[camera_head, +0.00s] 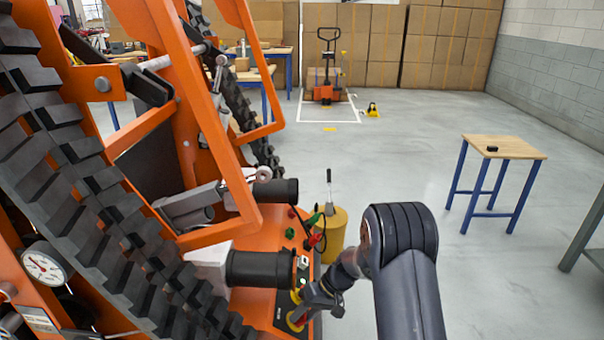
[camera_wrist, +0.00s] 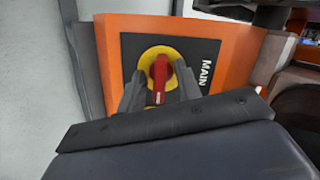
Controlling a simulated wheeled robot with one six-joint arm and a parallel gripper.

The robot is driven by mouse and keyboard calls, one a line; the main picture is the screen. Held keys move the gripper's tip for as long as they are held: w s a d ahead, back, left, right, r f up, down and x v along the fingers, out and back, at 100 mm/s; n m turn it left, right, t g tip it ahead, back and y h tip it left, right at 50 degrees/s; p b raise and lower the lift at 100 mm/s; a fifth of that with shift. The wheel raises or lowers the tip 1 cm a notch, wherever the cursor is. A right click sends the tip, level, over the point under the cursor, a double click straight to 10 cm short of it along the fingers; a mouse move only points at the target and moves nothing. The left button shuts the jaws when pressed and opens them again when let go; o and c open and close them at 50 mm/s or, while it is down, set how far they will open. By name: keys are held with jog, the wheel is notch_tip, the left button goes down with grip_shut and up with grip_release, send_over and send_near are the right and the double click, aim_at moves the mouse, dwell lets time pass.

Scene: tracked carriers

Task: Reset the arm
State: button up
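The main switch (camera_wrist: 148,58) has a red handle (camera_wrist: 159,82) on a yellow disc, set in a black plate lettered MAIN on an orange panel. In the wrist view the two fingers of my gripper (camera_wrist: 161,68) stand apart, one on each side of the handle. Yellow shows between the handle and the fingers, so they look open around it, not clamped. The handle points roughly along the fingers. In the head view my gripper (camera_head: 306,306) is low at the orange carrier's front corner, partly covering the switch (camera_head: 297,320).
The orange tracked carrier (camera_head: 255,312) fills the left, with black tracks (camera_head: 110,220) and a gauge (camera_head: 42,268). A yellow container (camera_head: 334,235) stands close behind my arm. A small table (camera_head: 515,147) stands at right. Open floor lies between, with a pallet truck (camera_head: 326,92) at the back.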

jog(key=n+p, duration=0.1)
jog(key=n, duration=0.3)
jog(key=shift+n+h+p, duration=0.3)
jog(key=shift+h, duration=0.1)
